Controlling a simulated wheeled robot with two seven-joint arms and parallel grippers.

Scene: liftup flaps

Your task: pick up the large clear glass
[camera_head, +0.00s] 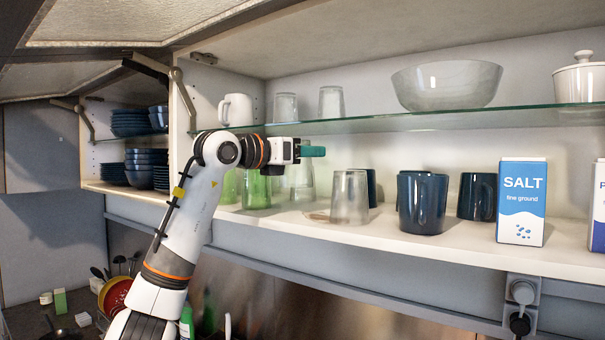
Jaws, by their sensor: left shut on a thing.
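My left gripper (313,151) reaches in from the left, just below the glass shelf, with its teal fingers level. It is shut on a large clear glass (303,181), whose upper part is at the fingers. The glass is upright at the lower shelf, behind the front row; whether its base touches the board is hard to tell. Another clear glass (349,198) stands nearer the front edge, to the right. My right gripper is out of view.
Green glasses (256,190) stand left of the gripper, and dark blue mugs (423,203) and a salt box (521,201) to the right. The glass shelf (440,121) lies close above, carrying small clear glasses (331,102), a white mug (236,110) and a bowl (447,85).

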